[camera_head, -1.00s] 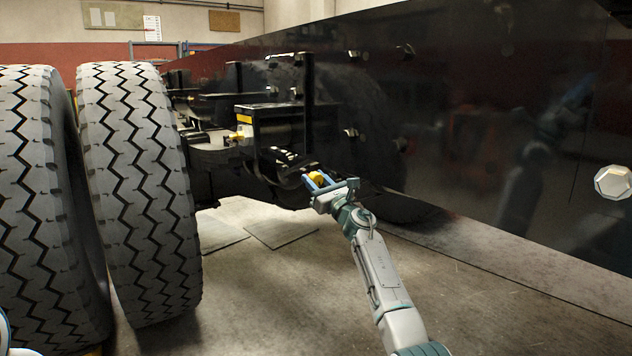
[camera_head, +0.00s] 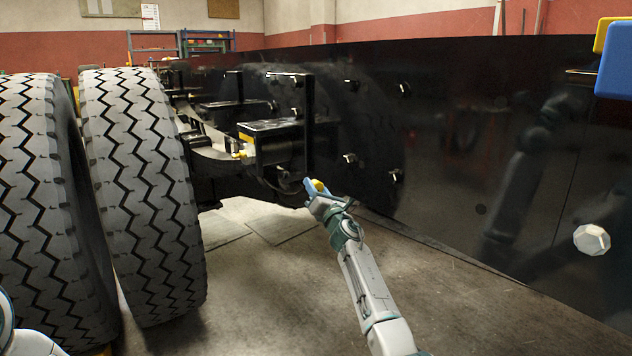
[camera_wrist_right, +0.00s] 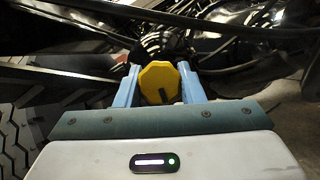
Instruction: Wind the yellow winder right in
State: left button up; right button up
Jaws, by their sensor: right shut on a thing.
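The yellow winder (camera_wrist_right: 160,83) is a faceted yellow knob with a dark slot. In the right wrist view it sits between the two blue fingers of my right gripper (camera_wrist_right: 160,88), which is shut on it. In the head view the right gripper (camera_head: 317,186) reaches in low below the black chassis box, with a bit of the yellow winder (camera_head: 319,184) showing at its tips. The shaft behind the winder is hidden or too dark to tell. My left gripper is out of view; only a piece of my left arm shows at the lower left.
Two large tyres (camera_head: 140,190) stand at the left. The black chassis rail (camera_head: 450,150) runs along the right, with a pale hexagonal bolt head (camera_head: 592,240). A blue-and-yellow block (camera_head: 614,70) juts in at the upper right. Dark hoses surround the winder. The floor (camera_head: 260,300) is clear.

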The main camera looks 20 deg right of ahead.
jog(key=shift+m+h+p, duration=0.3)
jog(key=shift+m+h, duration=0.1)
jog(key=shift+m, duration=0.2)
jog(key=shift+f, duration=0.1)
jog(key=o, duration=1)
jog(key=shift+s, duration=0.1)
